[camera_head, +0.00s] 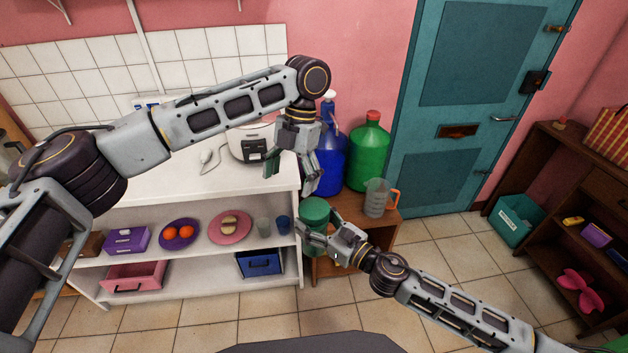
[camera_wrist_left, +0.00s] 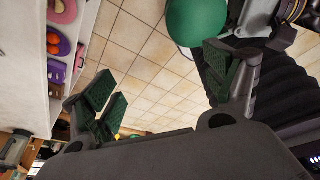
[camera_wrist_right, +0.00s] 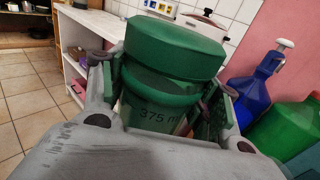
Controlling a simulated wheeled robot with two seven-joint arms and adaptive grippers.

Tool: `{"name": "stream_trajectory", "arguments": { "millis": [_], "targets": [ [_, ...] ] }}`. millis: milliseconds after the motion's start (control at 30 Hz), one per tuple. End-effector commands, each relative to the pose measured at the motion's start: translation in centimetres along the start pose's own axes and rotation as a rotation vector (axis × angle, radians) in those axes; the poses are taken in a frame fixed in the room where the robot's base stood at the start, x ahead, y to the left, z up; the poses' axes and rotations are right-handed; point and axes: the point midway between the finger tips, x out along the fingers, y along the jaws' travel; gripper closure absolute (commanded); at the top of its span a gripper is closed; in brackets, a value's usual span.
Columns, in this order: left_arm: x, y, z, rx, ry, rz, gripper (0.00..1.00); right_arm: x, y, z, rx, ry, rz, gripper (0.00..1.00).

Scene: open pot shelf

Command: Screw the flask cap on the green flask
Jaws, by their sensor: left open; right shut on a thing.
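The green flask (camera_wrist_right: 152,114), marked "375 m", is held upright between the fingers of my right gripper (camera_wrist_right: 165,98). The green flask cap (camera_wrist_right: 176,46) sits on top of the flask; I cannot tell how tightly it is screwed. In the head view the cap (camera_head: 315,208) shows above my right gripper (camera_head: 322,236), in front of the wooden stand. My left gripper (camera_head: 292,174) is open and empty, above and a little left of the cap, not touching it. In the left wrist view the cap (camera_wrist_left: 197,20) shows at the top edge, beyond the open fingers (camera_wrist_left: 163,88).
A blue bottle (camera_head: 331,160), a larger green bottle (camera_head: 369,155) and a clear jug (camera_head: 377,198) stand close behind on the stand (camera_head: 350,212). The white shelf (camera_head: 200,262) with plates, boxes and cups is at left. The floor in front is partly clear.

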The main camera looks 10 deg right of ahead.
Motion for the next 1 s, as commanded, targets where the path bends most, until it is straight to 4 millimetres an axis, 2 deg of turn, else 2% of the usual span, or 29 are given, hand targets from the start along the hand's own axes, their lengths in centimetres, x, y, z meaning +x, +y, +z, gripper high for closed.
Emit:
{"name": "stream_trajectory", "arguments": {
  "millis": [1000],
  "targets": [
    [-0.6, -1.7, -0.4, -0.745, -0.116, -0.044, 0.14, 0.0, 0.0, 0.0, 0.000, 0.000, 0.000, 1.00]
  ]
}}
